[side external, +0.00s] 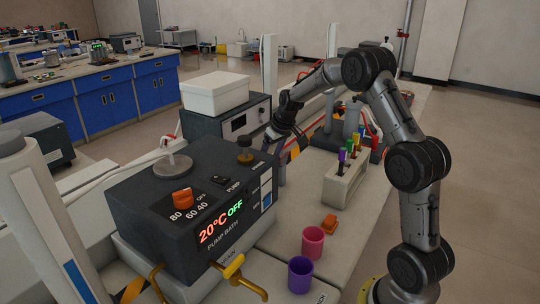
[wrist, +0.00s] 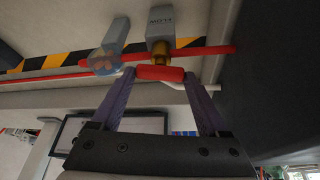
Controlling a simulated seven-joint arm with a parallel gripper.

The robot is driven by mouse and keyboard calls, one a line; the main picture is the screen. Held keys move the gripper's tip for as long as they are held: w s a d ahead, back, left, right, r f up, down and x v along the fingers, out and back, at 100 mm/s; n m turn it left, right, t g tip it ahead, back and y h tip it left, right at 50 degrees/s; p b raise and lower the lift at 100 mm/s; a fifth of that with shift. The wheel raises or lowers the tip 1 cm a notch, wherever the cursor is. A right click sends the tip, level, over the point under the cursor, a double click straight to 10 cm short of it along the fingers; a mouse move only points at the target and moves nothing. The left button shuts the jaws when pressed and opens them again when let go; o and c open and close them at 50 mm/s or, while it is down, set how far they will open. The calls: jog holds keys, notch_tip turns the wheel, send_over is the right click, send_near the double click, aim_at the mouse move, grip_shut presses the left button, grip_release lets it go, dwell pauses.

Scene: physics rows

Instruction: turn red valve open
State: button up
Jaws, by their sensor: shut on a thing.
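The red valve (wrist: 160,73) has a short red handle below a brass fitting and a grey block with small lettering. It is in the middle of the wrist view. My gripper (wrist: 160,80) has a fingertip at each end of the handle and is shut on it. In the side view my gripper (side external: 277,135) reaches down behind the pump bath (side external: 150,190), and its fingertips and the valve are hidden there.
A red pipe (wrist: 215,51) runs across by the valve, with a pale blue fitting (wrist: 105,60) to the left. The pump bath's dark body is close to my gripper. A rack of coloured tubes (side external: 344,180), a pink cup (side external: 313,242) and a purple cup (side external: 300,274) stand on the bench.

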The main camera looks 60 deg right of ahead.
jog(key=shift+n+y, duration=0.5)
jog(key=shift+n, duration=0.9)
jog(key=o, duration=1.2)
jog(key=shift+o, duration=0.2)
jog(key=shift+r, duration=0.1)
jog(key=v, duration=1.3)
jog(key=shift+s+r, duration=0.3)
jog(key=shift+d, duration=0.1)
